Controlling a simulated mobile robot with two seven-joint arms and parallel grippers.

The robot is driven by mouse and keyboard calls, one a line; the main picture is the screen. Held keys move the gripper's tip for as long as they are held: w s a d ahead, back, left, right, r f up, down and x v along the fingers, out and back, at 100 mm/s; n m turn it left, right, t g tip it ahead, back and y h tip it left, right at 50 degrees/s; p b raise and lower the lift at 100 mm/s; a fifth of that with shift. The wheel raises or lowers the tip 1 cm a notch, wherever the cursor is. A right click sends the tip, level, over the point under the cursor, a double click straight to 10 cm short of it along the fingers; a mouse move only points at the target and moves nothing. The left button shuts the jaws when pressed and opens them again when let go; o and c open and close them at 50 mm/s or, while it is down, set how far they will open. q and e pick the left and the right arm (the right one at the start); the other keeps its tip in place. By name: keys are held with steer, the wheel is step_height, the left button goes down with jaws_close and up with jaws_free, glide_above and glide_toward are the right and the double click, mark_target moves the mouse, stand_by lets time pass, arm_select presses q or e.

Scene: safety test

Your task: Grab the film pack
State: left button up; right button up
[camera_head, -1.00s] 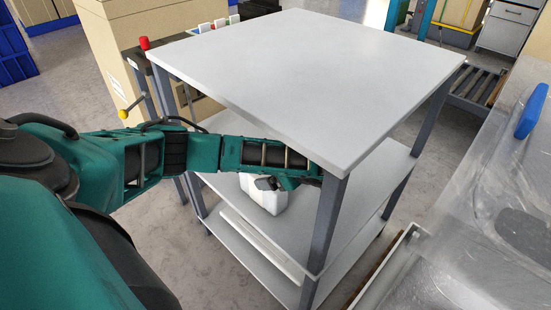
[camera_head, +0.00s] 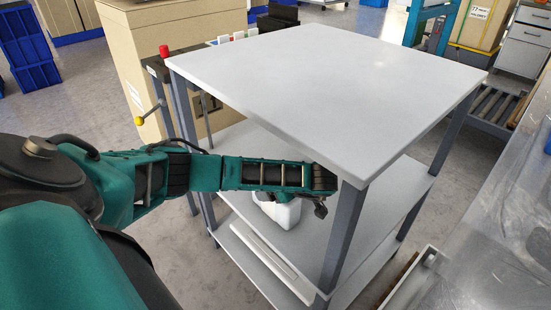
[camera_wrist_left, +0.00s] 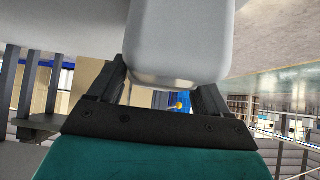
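A white, round-edged block or container (camera_head: 281,212) stands on the middle shelf of the grey-topped rack, partly hidden by my left arm. I cannot tell for sure that it is the film pack. My left gripper (camera_head: 318,207) is under the tabletop, just right of the white thing; its fingers are mostly hidden there. In the left wrist view the white thing (camera_wrist_left: 180,40) fills the top middle, and my left gripper's two dark fingers (camera_wrist_left: 164,88) stand wide apart by its lower end. The thing overlaps the right finger. Contact cannot be told. My right gripper is not in view.
The rack's tabletop (camera_head: 320,90) overhangs my left arm, and a dark corner post (camera_head: 343,235) stands right of the gripper. A lower shelf (camera_head: 262,265) is below. A cardboard box (camera_head: 165,50) stands behind left. A shiny, film-like surface (camera_head: 500,240) lies at right.

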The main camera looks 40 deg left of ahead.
arm_select(q)
steer(key=c, duration=1)
steer(key=shift+r, duration=0.1)
steer(key=shift+c, duration=0.2)
